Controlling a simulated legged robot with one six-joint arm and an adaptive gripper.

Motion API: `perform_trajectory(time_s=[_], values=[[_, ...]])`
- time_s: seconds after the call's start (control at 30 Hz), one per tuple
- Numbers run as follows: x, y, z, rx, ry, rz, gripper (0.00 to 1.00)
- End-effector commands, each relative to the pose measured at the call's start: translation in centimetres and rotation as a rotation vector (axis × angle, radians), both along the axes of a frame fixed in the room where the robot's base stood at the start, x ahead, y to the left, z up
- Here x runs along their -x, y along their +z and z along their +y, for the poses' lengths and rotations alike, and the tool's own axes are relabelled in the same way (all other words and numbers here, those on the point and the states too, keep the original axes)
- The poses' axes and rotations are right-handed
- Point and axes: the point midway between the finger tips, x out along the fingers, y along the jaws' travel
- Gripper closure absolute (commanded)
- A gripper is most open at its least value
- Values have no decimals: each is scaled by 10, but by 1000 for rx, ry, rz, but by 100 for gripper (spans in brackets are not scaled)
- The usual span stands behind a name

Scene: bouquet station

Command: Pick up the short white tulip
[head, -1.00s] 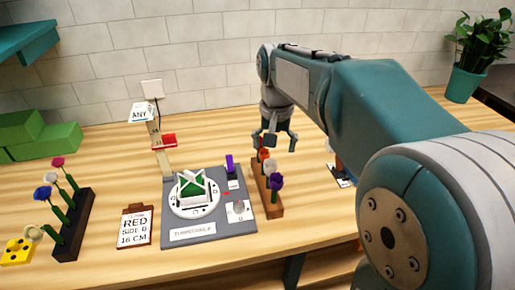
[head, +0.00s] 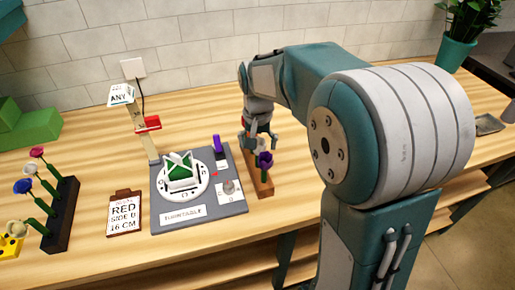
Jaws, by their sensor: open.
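My gripper (head: 259,143) is open over the right wooden flower rack (head: 264,188), with its fingers down among the flower heads. A purple flower (head: 265,160) stands at the near end of that rack, just below the fingers. The other flowers of this rack are mostly hidden behind the gripper, so I cannot tell whether a white tulip is between the fingers.
The grey turntable station (head: 225,206) lies just left of my gripper, with a white-and-green frame on its disc. A clipboard (head: 124,213) reads "RED SIDE B 16 CM". A sign post (head: 147,145) stands behind. The table right of the rack is partly hidden by my arm.

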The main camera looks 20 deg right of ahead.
Motion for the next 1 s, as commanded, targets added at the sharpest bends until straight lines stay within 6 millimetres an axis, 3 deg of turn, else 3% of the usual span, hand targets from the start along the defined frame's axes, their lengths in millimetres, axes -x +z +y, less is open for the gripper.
perform_trajectory(time_s=[0.1, 0.33, 0.4, 0.53, 1.0], values=[[0, -10, 0, 0, 0, 0, 5], [0, -11, 0, 1, 0, -2, 5], [0, -11, 0, 1, 0, -2, 34], [0, -10, 0, 1, 0, -2, 67], [0, -4, 0, 1, 0, -3, 70]])
